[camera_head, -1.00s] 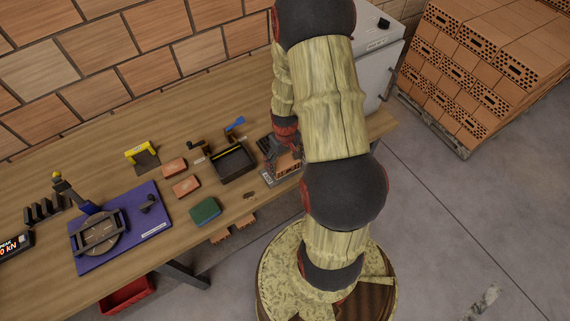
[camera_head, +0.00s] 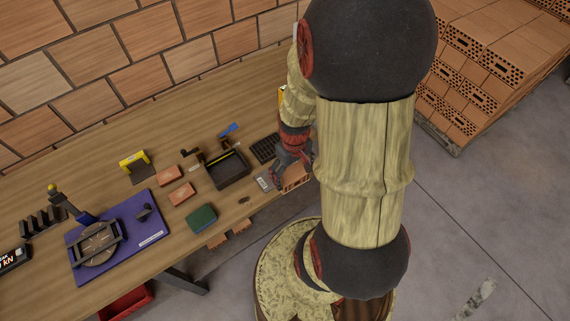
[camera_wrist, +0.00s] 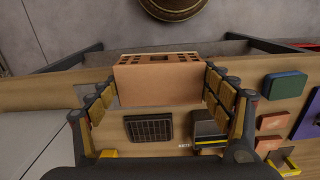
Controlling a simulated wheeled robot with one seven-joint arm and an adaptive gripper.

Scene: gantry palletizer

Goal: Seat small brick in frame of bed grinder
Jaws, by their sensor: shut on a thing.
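My gripper (camera_head: 288,160) is shut on an orange perforated brick (camera_head: 297,178). In the wrist view, my gripper (camera_wrist: 161,82) has its yellow-padded fingers on both sides of the brick (camera_wrist: 160,86), with the brick's holed face toward the top of the picture. The brick is at the table's front edge, and its height above the table is hard to judge. A blue-purple base plate (camera_head: 150,231) at the left carries a round disc (camera_head: 97,243) with a dark rectangular frame (camera_head: 80,252) over it; this looks like the bed grinder. The frame appears empty.
A black grid pad (camera_head: 265,149) and a dark open tray (camera_head: 231,174) lie near my gripper. Two small orange blocks (camera_head: 181,193), a green block (camera_head: 202,217) and a yellow arch-shaped fixture (camera_head: 132,158) stand between tray and base plate.

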